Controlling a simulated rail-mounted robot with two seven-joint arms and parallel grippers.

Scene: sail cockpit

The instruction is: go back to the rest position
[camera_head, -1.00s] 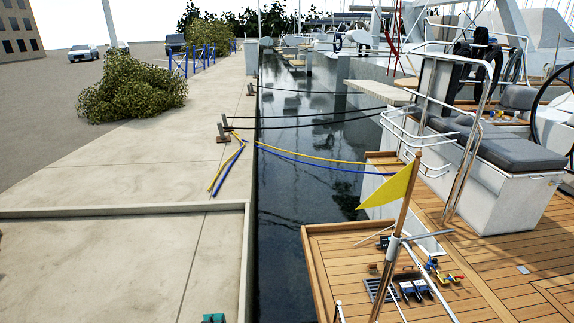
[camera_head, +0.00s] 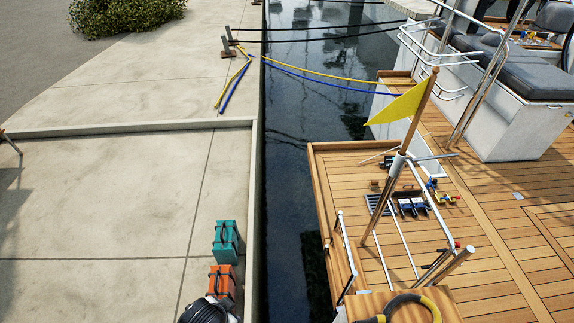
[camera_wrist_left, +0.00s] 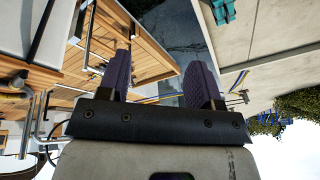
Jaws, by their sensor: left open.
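My left gripper (camera_wrist_left: 161,82) shows in the left wrist view, with its two dark purple fingers spread apart. Nothing is held between them. Beyond the fingers, the wooden boat deck (camera_wrist_left: 160,68) shows at the left and dark water with the concrete dock (camera_wrist_left: 265,35) at the right. Neither gripper shows in the head view. My right gripper is in neither view.
The head view shows the dock (camera_head: 100,210), a water gap (camera_head: 288,160) and the teak deck (camera_head: 500,240). A yellow flag (camera_head: 400,106) stands on its staff. Teal (camera_head: 226,238) and orange (camera_head: 222,282) cases stand near the dock edge. Mooring lines (camera_head: 330,75) cross the water.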

